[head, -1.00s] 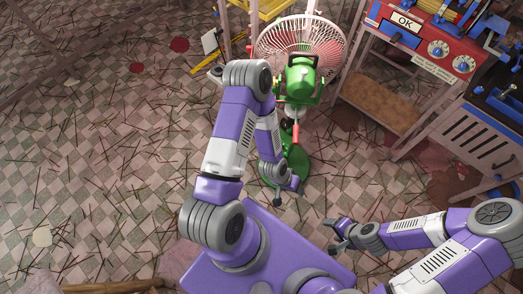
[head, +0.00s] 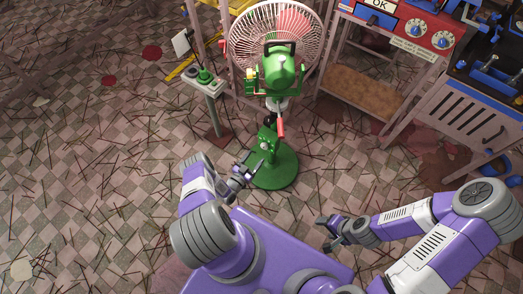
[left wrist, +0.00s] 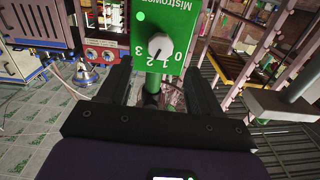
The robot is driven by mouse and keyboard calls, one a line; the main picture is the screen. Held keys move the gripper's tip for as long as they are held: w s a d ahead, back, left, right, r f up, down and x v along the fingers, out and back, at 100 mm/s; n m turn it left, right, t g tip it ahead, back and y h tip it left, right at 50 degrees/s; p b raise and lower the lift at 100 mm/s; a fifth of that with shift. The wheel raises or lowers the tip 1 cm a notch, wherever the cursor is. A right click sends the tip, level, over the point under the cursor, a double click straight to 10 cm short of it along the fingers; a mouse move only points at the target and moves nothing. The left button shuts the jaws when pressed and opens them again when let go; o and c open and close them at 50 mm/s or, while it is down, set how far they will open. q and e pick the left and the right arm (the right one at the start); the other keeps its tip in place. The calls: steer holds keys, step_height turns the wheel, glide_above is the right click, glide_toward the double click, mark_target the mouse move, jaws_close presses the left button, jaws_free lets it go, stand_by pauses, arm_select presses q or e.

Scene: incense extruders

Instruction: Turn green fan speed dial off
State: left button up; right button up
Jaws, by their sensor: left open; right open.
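The green fan (head: 280,70) stands ahead, with a white wire cage and a round green base (head: 275,172). Its green control box (head: 268,142) sits low on the post. In the left wrist view, the green panel (left wrist: 140,35) carries a white speed dial (left wrist: 160,46) with marks 0, 1, 2 and 3. The panel's lettering is upside down. The dial's pointer faces downward there, by the 2; its exact setting is hard to tell. My left gripper (head: 247,170) is open and empty just before the box, with the dial beyond its fingers (left wrist: 152,92). My right gripper (head: 326,232) is open, empty and away from the fan.
A small stand (head: 205,84) with a green piece on top is left of the fan. The tiled floor, strewn with thin sticks, is open at left.

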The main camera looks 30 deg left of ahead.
mark_target(263, 147)
arm_select(q)
steer(key=w+b, duration=0.1)
steer(key=w, duration=0.5)
steer(key=shift+w+d, duration=0.2)
steer(key=c, duration=1)
steer(key=shift+c, duration=0.2)
